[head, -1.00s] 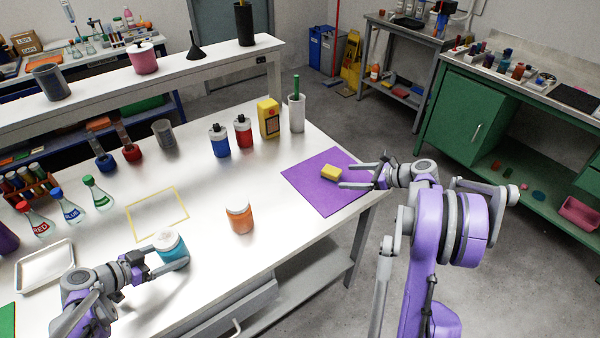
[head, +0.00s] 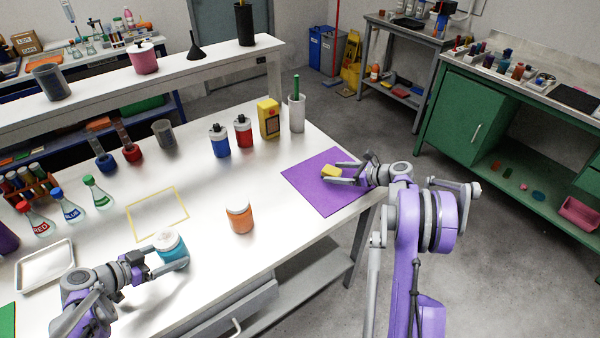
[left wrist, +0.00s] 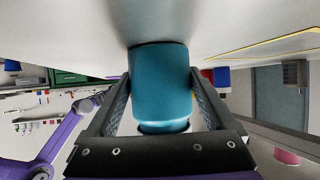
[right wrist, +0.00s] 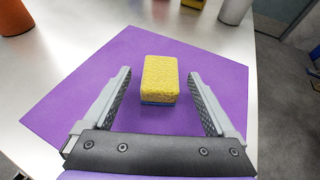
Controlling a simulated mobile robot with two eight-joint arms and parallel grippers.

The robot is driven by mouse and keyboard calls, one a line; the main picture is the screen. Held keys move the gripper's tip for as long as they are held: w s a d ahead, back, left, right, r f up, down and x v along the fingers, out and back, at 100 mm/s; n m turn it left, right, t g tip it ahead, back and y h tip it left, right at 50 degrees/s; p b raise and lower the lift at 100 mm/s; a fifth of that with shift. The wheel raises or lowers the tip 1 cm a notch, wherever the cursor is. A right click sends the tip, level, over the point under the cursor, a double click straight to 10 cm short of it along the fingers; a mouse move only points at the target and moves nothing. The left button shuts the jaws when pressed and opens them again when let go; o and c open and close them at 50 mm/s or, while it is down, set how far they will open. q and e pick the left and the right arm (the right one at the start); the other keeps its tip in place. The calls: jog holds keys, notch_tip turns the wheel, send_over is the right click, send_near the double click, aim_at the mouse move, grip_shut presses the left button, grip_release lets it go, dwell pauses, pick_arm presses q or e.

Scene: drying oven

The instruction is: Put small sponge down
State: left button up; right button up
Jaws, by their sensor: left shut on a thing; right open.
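The small yellow sponge (head: 331,172) with a blue underside lies on the purple mat (head: 318,198) at the table's right end. In the right wrist view the sponge (right wrist: 160,80) rests between the spread fingers of my right gripper (right wrist: 160,88), with a gap on each side. My right gripper (head: 338,174) is open around it. My left gripper (head: 163,257) is shut on a teal jar (head: 171,250) with a white lid, at the table's front. The jar (left wrist: 160,85) fills the space between the fingers in the left wrist view.
An orange jar (head: 240,217) stands between my two grippers. Blue and red bottles, a yellow box (head: 268,118) and a grey cup (head: 296,113) stand behind. A yellow outlined square (head: 158,214) on the table is empty. The table's right edge is close to the mat.

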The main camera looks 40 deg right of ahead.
jog(key=shift+x, duration=1.25)
grip_shut()
